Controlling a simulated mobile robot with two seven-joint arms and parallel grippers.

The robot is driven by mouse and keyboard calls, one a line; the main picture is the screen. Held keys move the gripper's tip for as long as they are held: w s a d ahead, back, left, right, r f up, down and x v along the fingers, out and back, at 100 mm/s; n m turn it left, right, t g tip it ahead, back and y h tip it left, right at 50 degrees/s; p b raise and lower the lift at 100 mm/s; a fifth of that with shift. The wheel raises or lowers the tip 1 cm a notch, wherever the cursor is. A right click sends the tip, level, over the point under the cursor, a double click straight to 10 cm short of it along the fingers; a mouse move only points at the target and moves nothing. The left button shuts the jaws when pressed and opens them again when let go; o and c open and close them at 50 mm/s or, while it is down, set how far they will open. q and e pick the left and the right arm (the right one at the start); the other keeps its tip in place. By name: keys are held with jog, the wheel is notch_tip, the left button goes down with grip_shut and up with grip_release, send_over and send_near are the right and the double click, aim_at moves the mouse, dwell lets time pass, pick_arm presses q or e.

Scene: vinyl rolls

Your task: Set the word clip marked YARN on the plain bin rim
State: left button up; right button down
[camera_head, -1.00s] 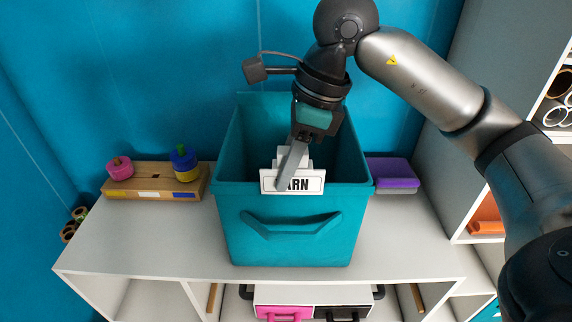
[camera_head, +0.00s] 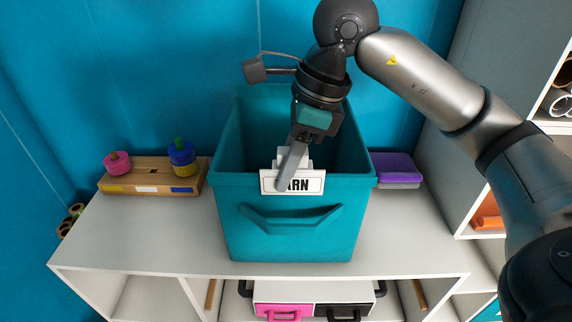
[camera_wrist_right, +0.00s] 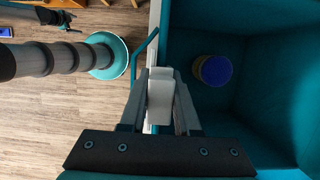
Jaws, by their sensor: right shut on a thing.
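The white word clip (camera_head: 309,181) is at the front rim of the teal plain bin (camera_head: 290,220). Its label shows "ARN"; my gripper finger covers the left part. My right gripper (camera_head: 287,172) points down over the front rim and is shut on the clip. In the right wrist view the gripper (camera_wrist_right: 160,115) holds the clip's white upper part (camera_wrist_right: 160,97) between its fingers, in line with the bin's front wall. I cannot tell whether the clip is seated on the rim or just held there. My left gripper is not in view.
The bin stands on a white shelf top (camera_head: 150,235). A wooden block (camera_head: 150,184) with pink and blue-yellow rolls is on the left, and a purple box (camera_head: 396,166) on the right. A round blue-topped object (camera_wrist_right: 216,70) lies inside the bin.

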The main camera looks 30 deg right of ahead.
jog(key=shift+f, duration=0.45)
jog(key=c, duration=0.6)
grip_release()
jog(key=shift+o, duration=0.2)
jog(key=shift+r, duration=0.1)
jog(key=shift+p+v, duration=1.95)
jog(key=shift+v, duration=1.5)
